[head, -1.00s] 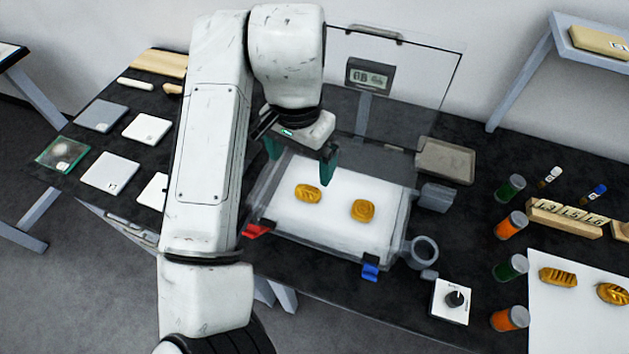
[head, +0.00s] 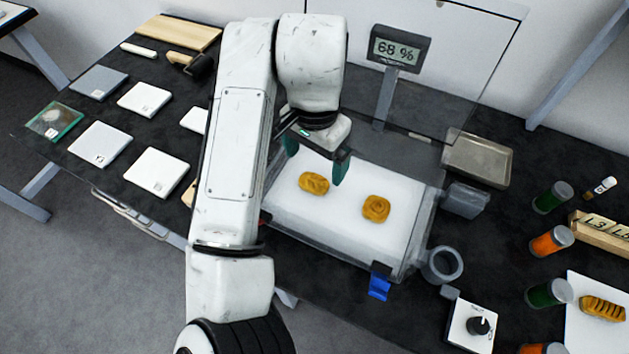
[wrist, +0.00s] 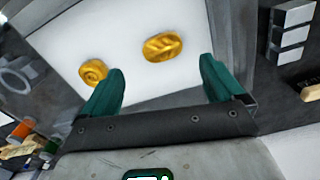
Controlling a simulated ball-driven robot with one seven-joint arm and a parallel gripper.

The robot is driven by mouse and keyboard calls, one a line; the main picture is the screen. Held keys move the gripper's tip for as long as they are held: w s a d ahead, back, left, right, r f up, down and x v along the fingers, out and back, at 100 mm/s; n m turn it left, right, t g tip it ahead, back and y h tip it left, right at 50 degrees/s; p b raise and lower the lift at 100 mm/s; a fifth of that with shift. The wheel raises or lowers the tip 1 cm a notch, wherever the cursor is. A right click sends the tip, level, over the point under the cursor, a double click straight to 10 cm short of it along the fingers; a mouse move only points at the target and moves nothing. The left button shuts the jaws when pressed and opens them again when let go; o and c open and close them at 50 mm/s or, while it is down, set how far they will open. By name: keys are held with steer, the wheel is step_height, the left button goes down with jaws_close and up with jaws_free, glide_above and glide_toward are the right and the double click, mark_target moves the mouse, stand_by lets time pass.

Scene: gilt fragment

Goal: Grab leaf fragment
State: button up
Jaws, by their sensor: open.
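Two gold fragments lie apart on a white pad in a clear-walled tray (head: 345,241). The left one, an oval leaf-patterned fragment (head: 314,183), shows vein-like ridges in the wrist view (wrist: 163,47). The right one, a rounder spiral fragment (head: 376,207), also shows in the wrist view (wrist: 92,72). My gripper (head: 316,162) is open and empty, with teal fingers, above the back left part of the pad. In the wrist view, the leaf fragment lies beyond and between the fingertips (wrist: 161,70), untouched. The spiral fragment lies beside the left finger.
A raised transparent lid (head: 450,60) stands behind the tray, with a display (head: 399,48) reading 68 %. A metal dish (head: 477,158), a grey ring (head: 442,264) and a knob box (head: 473,326) stand at the right. Jars (head: 552,241) stand farther right. White tiles (head: 155,171) lie left.

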mark_target(313, 180)
steer(key=shift+a+f+p, duration=0.15)
steer(key=shift+f+p, duration=0.25)
steer(key=shift+f, duration=3.05)
steer(key=c, duration=1.1)
